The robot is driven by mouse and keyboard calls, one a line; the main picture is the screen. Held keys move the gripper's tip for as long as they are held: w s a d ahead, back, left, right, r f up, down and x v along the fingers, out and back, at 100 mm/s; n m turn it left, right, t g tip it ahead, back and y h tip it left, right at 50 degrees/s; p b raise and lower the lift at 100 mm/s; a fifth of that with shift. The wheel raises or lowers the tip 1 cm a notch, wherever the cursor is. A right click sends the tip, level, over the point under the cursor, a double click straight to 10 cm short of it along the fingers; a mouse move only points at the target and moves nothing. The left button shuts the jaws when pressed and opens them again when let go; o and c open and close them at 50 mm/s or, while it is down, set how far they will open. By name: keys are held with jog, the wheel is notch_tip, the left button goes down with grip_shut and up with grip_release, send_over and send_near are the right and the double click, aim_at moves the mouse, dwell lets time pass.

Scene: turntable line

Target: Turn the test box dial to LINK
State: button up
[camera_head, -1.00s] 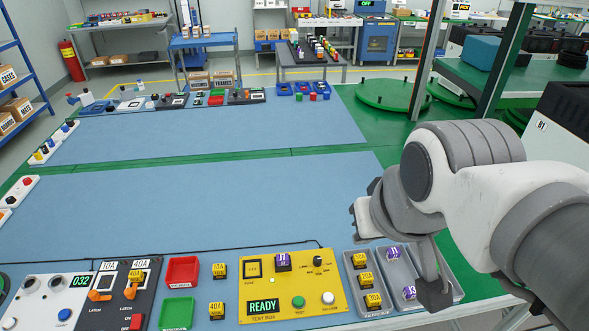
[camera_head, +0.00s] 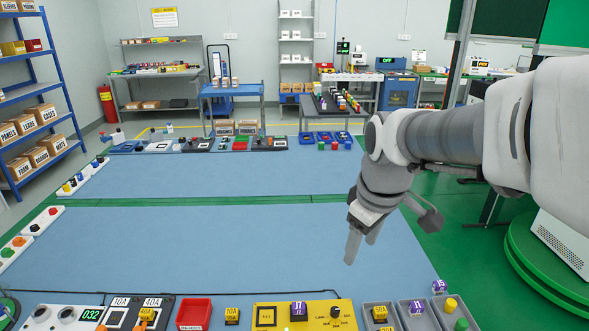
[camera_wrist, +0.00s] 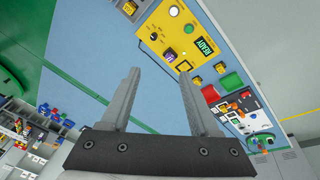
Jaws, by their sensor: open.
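The yellow test box (camera_head: 270,324) is cut off by the bottom edge of the head view; its lower half is out of frame there. Its black dial (camera_head: 335,312) stands on the top right of the panel, right of a purple block (camera_head: 299,308). The dial's pointer setting is too small to read. In the wrist view the test box (camera_wrist: 178,36) shows its green READY display, and the dial (camera_wrist: 153,36) is a small dark knob. My gripper (camera_head: 361,250) is open and empty, fingers pointing down above the blue mat, beyond the box and apart from it.
Grey trays (camera_head: 397,322) with yellow and purple blocks stand right of the box. A red bin (camera_head: 194,314) and a yellow block (camera_head: 232,315) stand left of it. A thin black cable runs behind the box.

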jog(key=w+f+n+g+b, duration=0.2)
jog(key=w+f+n, duration=0.3)
jog(key=w+f, duration=0.35)
jog(key=n, duration=0.3)
send_near(336, 310)
jog(key=shift+g, duration=0.4)
jog(key=f, duration=0.3)
jog(key=f+b, duration=0.1)
jog(key=f, duration=0.1)
jog(key=f+b, duration=0.1)
jog(key=f, duration=0.2)
jog(key=shift+w+a+f, duration=0.15)
jog(key=shift+w+f, duration=0.2)
jog(key=shift+w, duration=0.05)
jog(key=shift+c, duration=0.4)
grip_shut()
